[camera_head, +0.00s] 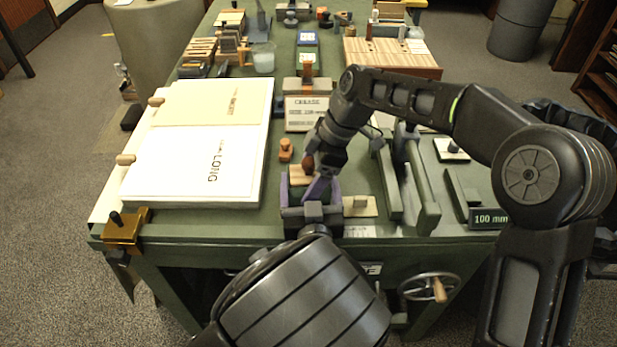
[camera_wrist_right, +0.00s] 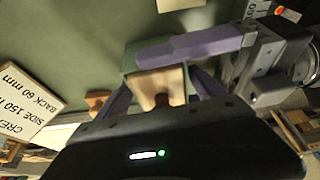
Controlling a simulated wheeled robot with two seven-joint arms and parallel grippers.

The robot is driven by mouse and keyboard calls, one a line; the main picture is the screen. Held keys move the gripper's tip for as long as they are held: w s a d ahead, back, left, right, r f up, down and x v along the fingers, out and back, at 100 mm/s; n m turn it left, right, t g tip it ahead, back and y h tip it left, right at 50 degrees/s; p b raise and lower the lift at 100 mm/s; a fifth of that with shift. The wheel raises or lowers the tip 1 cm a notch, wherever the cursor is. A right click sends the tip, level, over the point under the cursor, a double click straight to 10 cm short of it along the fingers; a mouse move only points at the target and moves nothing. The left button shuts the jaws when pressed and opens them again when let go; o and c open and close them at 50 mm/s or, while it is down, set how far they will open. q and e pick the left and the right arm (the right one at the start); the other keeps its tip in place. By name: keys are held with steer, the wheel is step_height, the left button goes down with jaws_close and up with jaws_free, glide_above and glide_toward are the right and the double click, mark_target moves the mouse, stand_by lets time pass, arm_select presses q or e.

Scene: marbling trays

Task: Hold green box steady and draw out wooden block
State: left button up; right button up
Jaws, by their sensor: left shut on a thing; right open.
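The green box (camera_head: 297,192) stands near the table's front edge, mostly hidden by my grippers. It also shows in the right wrist view (camera_wrist_right: 128,60). My left gripper (camera_head: 311,194) comes from the front and is shut on the box, its purple fingers along its sides. The pale wooden block (camera_head: 299,173) shows at the top of the box, with a brown knob (camera_head: 307,162). In the right wrist view the block (camera_wrist_right: 150,84) is in the box's opening.
A white board (camera_head: 190,160) with two wooden pegs lies to the left. A small wooden stamp (camera_head: 286,150) stands just behind the box. A "CREASE" sign (camera_head: 306,114) is farther back. Green rails (camera_head: 418,185) and a small tan plate (camera_head: 360,207) lie to the right.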

steer(key=shift+r, duration=0.1)
steer(key=v, duration=1.1)
steer(key=shift+d+r, duration=0.15)
steer(key=shift+r, duration=0.25)
steer(key=shift+f, duration=0.1)
steer(key=x, duration=1.2)
steer(key=shift+c, duration=0.6)
steer(key=c, duration=1.3)
steer(key=o, duration=1.4)
